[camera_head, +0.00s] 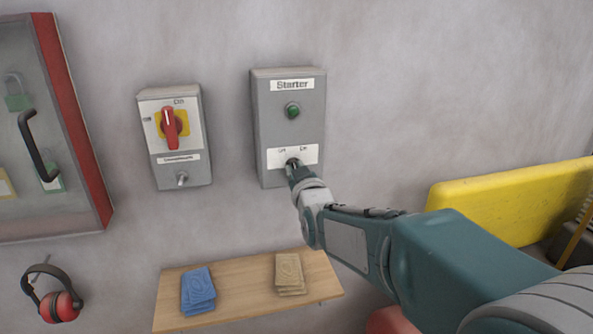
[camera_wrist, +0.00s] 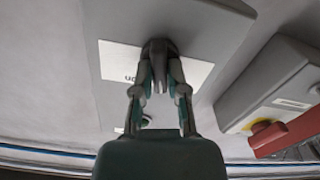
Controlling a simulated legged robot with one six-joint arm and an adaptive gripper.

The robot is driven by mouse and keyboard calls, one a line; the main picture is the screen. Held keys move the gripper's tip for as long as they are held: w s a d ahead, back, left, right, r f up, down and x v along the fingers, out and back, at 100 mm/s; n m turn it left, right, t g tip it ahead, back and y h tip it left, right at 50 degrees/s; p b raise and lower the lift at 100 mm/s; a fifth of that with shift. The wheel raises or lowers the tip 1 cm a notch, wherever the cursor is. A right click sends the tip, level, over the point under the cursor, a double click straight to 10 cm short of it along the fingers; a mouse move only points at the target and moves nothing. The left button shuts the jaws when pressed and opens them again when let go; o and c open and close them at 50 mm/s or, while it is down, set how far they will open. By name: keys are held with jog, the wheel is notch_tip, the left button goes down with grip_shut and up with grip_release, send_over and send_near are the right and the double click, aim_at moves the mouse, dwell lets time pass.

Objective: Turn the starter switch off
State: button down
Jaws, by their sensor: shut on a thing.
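The grey Starter box (camera_head: 262,125) is on the wall, with a green button (camera_head: 292,111) in its upper part. Its lower white label (camera_head: 308,155) reads Off at left and On at right. The dark starter switch knob (camera_wrist: 158,50) sits at that label. My gripper (camera_head: 294,167) is at the knob and shut on it. In the wrist view my gripper's fingers (camera_wrist: 160,84) are on either side of the knob. The gripper hides much of the knob in the head view, and I cannot tell exactly which way it points.
Left of the Starter box is a grey box with a red rotary handle (camera_head: 170,124) on yellow. A red-edged cabinet (camera_head: 75,120) is further left. Below is a wooden shelf (camera_head: 235,293) with blue packets (camera_head: 198,290) and tan packets (camera_head: 289,273). Red earmuffs (camera_head: 60,305) hang lower left.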

jog(key=shift+f+n, duration=0.1)
jog(key=shift+n, duration=1.1)
jog(key=shift+a, duration=0.1)
jog(key=c, duration=0.7)
grip_release()
jog(key=shift+o, duration=0.2)
jog(key=shift+a, duration=0.1)
